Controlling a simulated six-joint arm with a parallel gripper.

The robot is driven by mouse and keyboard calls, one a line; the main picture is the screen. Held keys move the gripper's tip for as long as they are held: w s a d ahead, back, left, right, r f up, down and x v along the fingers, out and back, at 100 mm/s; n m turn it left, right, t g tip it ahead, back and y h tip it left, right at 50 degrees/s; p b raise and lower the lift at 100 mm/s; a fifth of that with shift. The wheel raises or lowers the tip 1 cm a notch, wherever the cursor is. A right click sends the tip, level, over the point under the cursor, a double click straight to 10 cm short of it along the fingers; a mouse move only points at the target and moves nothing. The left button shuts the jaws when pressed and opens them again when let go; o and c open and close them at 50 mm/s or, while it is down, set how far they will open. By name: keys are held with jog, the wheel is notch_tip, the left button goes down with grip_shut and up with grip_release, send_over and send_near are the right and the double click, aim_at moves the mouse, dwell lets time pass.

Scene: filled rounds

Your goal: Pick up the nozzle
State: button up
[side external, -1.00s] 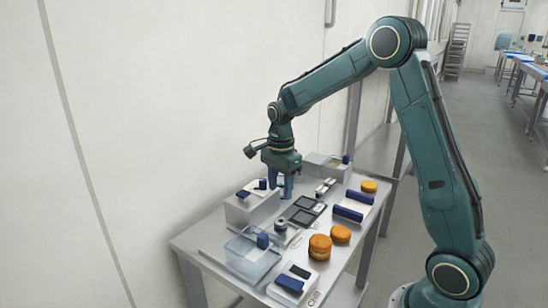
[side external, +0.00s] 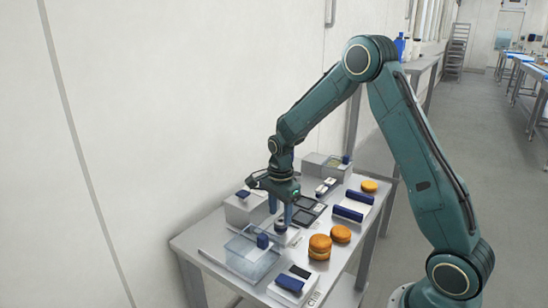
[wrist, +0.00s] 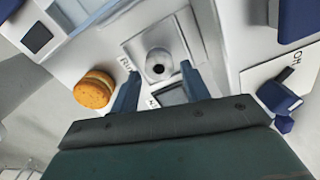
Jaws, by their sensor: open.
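The nozzle (wrist: 159,66) appears in the wrist view as a round, pale metal piece with a dark centre, on a light square plate (wrist: 134,46). My gripper (wrist: 161,80) is open, with its two blue-grey fingers to either side of the nozzle in that view. No contact shows. In the side view my gripper (side external: 280,216) points down over the table, just above the small silver nozzle (side external: 281,227). The fingers partly cover the nozzle there, so the exact gap is hard to tell.
A clear box (side external: 250,257) stands close in front of the nozzle, and a grey box (side external: 243,209) stands to its left. Filled orange-brown rounds (side external: 320,247) stand to the right. Blue-handled items (side external: 289,285) and dark trays (side external: 304,217) surround the spot on the steel table (side external: 190,243).

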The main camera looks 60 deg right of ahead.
aim_at(281, 221)
jog(key=shift+s+f, duration=0.1)
jog(key=shift+f, duration=2.3)
jog(key=c, duration=0.9)
jog(key=shift+o, duration=0.2)
jog(key=shift+r, duration=0.2)
notch_tip(281, 221, up, 20)
jog(key=shift+f, duration=0.2)
